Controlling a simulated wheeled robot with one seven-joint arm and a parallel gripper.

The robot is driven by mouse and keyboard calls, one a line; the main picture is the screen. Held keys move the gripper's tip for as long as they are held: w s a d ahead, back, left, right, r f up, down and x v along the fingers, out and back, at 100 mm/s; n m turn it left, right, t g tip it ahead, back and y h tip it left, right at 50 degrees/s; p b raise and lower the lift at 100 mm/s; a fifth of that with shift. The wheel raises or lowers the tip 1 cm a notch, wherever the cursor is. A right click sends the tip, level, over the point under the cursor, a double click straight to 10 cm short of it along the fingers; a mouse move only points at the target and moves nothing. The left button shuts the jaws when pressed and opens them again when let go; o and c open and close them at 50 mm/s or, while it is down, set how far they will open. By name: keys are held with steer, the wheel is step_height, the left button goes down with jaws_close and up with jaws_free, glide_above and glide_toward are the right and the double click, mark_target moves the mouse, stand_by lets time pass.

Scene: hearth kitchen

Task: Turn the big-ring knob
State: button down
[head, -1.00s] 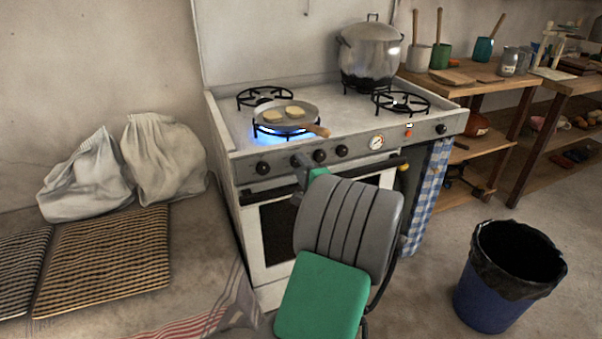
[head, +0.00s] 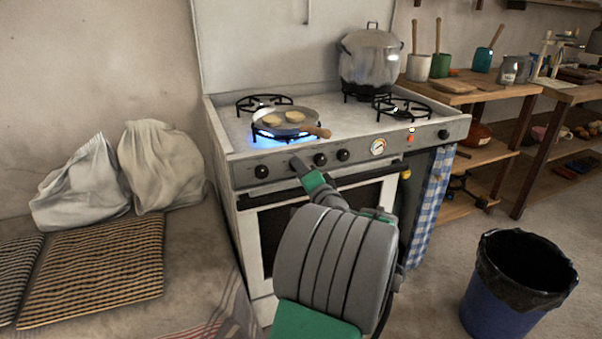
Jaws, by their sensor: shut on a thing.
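The stove (head: 330,130) has a row of black knobs on its grey front panel. My gripper (head: 297,163) is at the second knob from the left and shut on it; the gripper's end largely hides that knob. The other knobs, at far left (head: 262,171), just right of my gripper (head: 320,159) and beyond that (head: 344,155), are free. A blue flame (head: 266,134) burns on the front-left ring, under a frying pan (head: 272,122) with pale pieces of food in it. The knob's exact angle cannot be told.
The pan's wooden handle (head: 318,132) sticks out over the panel edge. A large pot (head: 370,62) stands on the back ring. The oven handle (head: 375,168) runs below the knobs. A lined bin (head: 515,285) stands at right, a bench with sacks (head: 160,165) at left.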

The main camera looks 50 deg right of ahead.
steer(key=c, duration=0.9)
jaws_free()
steer(key=shift+c, duration=0.2)
steer(key=p+v, duration=0.1)
steer(key=v, duration=0.6)
steer(key=shift+s+a, duration=0.2)
steer(key=shift+s, duration=0.15)
